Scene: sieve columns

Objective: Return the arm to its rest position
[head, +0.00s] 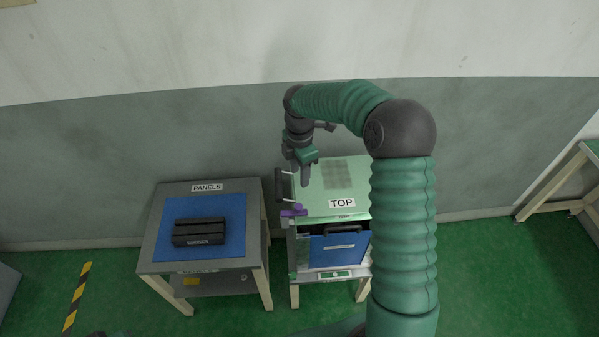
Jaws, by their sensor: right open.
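My right arm rises from the lower right of the head view and bends over to the left. My right gripper (305,176) is open, with its fingers pointing down, over the left part of the light green top (327,198) marked TOP. I see nothing between its fingers. I cannot tell how far the fingertips are above that surface. My left gripper does not show.
The green top covers a machine with a blue front (335,252); a purple part (293,212) is at its left edge. Left stands a table (170,190) marked PANELS, with a black block (198,231) on a blue mat (234,207). A wall stands behind.

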